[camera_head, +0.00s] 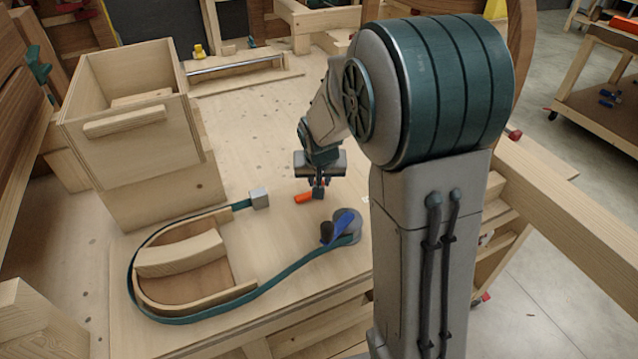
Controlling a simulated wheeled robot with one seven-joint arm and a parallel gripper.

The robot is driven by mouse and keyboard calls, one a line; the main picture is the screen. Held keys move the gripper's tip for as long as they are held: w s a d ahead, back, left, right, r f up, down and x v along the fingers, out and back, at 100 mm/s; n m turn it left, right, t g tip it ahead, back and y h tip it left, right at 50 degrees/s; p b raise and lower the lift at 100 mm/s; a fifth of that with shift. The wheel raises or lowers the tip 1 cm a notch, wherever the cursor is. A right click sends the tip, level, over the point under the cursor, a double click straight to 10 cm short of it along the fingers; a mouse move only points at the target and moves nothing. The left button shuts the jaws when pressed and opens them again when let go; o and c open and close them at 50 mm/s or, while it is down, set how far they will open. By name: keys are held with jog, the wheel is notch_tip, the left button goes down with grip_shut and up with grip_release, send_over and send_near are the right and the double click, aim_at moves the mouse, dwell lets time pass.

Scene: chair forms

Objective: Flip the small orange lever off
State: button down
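The small orange lever (304,198) lies low on the workbench top (285,240), pointing left from a small dark blue part (318,194). My gripper (319,184) points down from my arm directly over this blue part, just right of the orange lever. Its fingers are tiny here, and I cannot tell their gap or whether they touch the lever. A bit of red shows beside the fingers.
A curved wooden form (180,255) with a green strap (270,285) stands in front left. The strap ends at a grey block (259,198) and a blue-handled round fitting (344,226). A wooden box (140,150) stands left. Bench behind is mostly clear.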

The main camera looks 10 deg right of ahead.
dwell(0.3)
jog(key=c, duration=1.2)
grip_release()
jog(key=shift+c, duration=0.2)
jog(key=b+v, duration=0.1)
jog(key=v, duration=1.3)
jog(key=shift+w+a+f, duration=0.1)
jog(key=shift+w, duration=0.05)
